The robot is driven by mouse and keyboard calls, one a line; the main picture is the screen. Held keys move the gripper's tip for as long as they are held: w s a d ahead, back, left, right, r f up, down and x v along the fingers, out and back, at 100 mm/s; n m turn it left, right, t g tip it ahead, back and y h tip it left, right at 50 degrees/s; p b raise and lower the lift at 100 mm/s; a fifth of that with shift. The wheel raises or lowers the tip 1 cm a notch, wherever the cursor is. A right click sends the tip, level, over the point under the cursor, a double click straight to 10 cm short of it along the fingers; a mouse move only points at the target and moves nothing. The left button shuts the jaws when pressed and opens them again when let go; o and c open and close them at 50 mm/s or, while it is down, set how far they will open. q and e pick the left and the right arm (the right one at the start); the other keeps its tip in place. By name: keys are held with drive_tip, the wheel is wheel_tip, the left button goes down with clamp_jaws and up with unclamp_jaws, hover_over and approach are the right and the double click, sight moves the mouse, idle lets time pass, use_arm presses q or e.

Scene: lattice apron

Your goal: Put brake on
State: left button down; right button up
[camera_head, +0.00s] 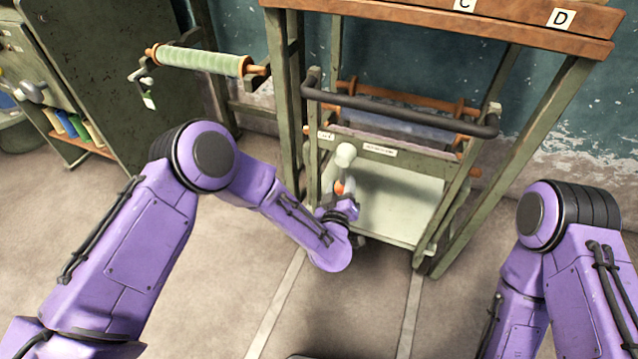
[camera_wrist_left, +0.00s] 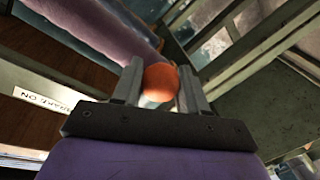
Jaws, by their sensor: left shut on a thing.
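A green cart with a black push handle (camera_head: 400,110) stands under the frame. Its pale panel (camera_head: 395,205) faces me. An orange knob (camera_head: 340,187) shows on the cart's left side, below a cream ball (camera_head: 345,155). My left gripper (camera_head: 342,198) is at the orange knob. In the left wrist view the orange knob (camera_wrist_left: 160,82) sits between the two fingers, which are shut on it. The lever's lower part is hidden. My right gripper is out of view.
A green frame with a wooden top (camera_head: 450,25) marked C and D surrounds the cart. The floor (camera_head: 240,290) in front is clear, with pale lines.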

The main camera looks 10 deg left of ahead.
use_arm(q)
drive_tip(key=shift+s+d+r+n+g+h+p, duration=0.1)
drive_tip(key=shift+d+r+n+p, duration=0.1)
drive_tip(key=shift+d+n, duration=0.45)
drive_tip(key=shift+s+d+r+n+g+h+p, duration=0.1)
drive_tip(key=shift+d+r+n+p, duration=0.1)
drive_tip(key=shift+d+n, duration=0.35)
drive_tip(key=shift+s+d+r+n+g+h+p, duration=0.1)
drive_tip(key=shift+d+n+p, duration=0.1)
drive_tip(key=shift+d+n, duration=0.45)
drive_tip(key=shift+a, duration=0.1)
drive_tip(key=c, duration=0.7)
unclamp_jaws()
drive_tip(key=shift+o, duration=0.2)
drive_tip(key=s+r+p, duration=0.1)
drive_tip(key=s+p, duration=0.1)
drive_tip(key=s, duration=0.8)
drive_tip(key=shift+s+a+r, duration=0.2)
drive_tip(key=shift+s+a, duration=0.05)
